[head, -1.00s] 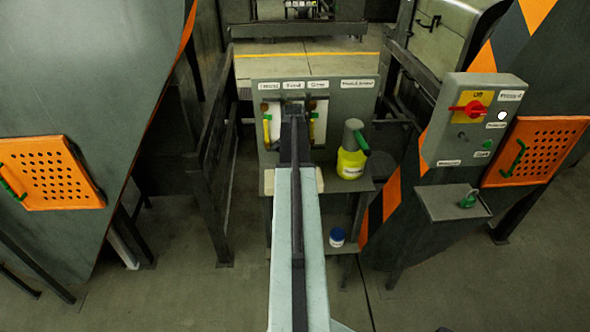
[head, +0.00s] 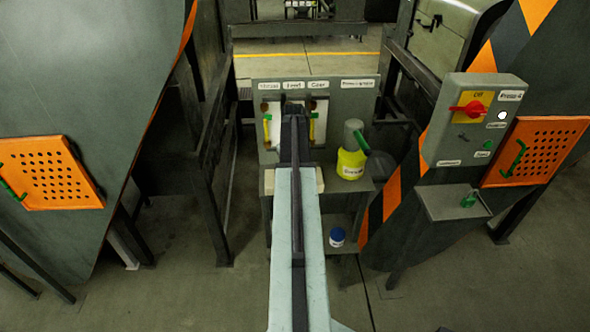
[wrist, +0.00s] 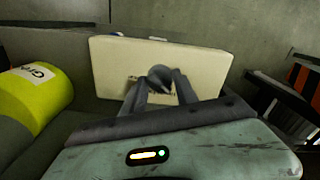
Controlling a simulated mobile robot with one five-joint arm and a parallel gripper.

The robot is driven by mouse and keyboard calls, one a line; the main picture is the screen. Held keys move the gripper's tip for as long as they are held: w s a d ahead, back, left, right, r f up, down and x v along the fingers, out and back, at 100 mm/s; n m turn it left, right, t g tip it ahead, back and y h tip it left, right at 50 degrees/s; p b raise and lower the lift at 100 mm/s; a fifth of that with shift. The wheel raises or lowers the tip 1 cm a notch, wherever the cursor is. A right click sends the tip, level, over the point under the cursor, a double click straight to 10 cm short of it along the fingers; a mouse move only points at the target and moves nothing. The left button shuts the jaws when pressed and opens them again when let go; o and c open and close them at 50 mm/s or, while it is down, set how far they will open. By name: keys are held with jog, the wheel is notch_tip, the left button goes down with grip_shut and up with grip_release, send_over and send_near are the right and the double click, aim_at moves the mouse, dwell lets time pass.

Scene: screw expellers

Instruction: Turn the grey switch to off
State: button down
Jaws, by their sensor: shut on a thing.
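My gripper (wrist: 160,90) shows in the wrist view with both fingers closed around a dark grey rounded knob (wrist: 160,76). The knob appears to be the grey switch, in front of a cream box (wrist: 205,60). The fingers hide its sides and part of a small label on the box, so its setting cannot be read. In the head view my arm reaches forward to the grey panel (head: 350,105). The arm's end covers the gripper and the switch there. The cream box shows only in part beside my arm (head: 320,180).
A yellow bottle (head: 350,163) stands right of my arm; it is at the left in the wrist view (wrist: 35,95). A grey control box (head: 455,150) with a red rotary switch (head: 468,109) is at the right. A blue-lidded jar (head: 337,237) sits on the lower shelf.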

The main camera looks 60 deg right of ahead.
jog(key=n, duration=0.6)
jog(key=shift+a, duration=0.1)
jog(key=shift+w+n, duration=0.1)
jog(key=shift+n, duration=0.2)
dwell(0.3)
jog(key=c, duration=0.9)
grip_release()
jog(key=shift+c, duration=0.2)
jog(key=shift+r, duration=0.1)
notch_tip(320, 180, up, 8)
jog(key=p, duration=0.8)
jog(key=shift+f, duration=0.2)
